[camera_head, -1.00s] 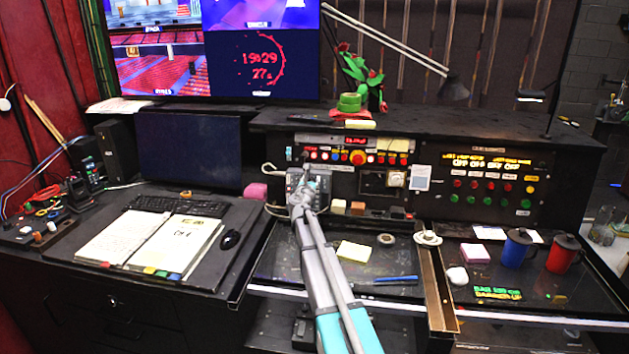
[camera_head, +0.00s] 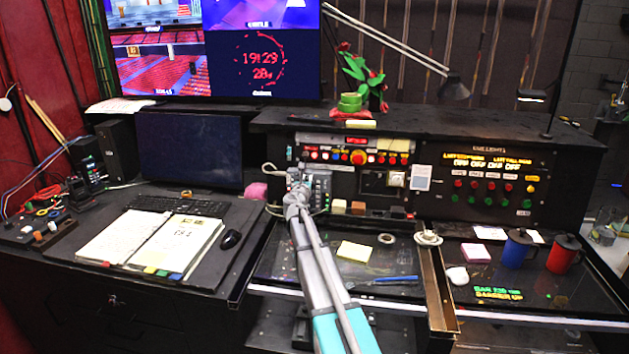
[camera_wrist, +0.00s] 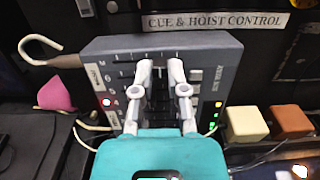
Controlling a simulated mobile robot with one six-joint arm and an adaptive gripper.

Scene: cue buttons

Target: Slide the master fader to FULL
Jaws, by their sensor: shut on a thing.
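The grey fader box (camera_wrist: 213,72) stands against the console front, under the CUE & HOIST CONTROL label, in the wrist view. It has dark slots, white side labels too small to read, and small red and green lights. My gripper (camera_wrist: 160,66) reaches over the middle of the box with its two fingers close together. It is shut on what looks like the master fader's knob, which the fingers hide. I cannot tell how far along its slot the fader stands. In the head view the box (camera_head: 321,187) is partly behind my gripper (camera_head: 296,181).
A cream block (camera_wrist: 246,123) and a brown block (camera_wrist: 290,121) stand right of the box. A pink object (camera_wrist: 53,92) and a pale hook (camera_wrist: 38,48) are at its left. Loose cables run beside it. A yellow note (camera_head: 354,251) lies on the desk.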

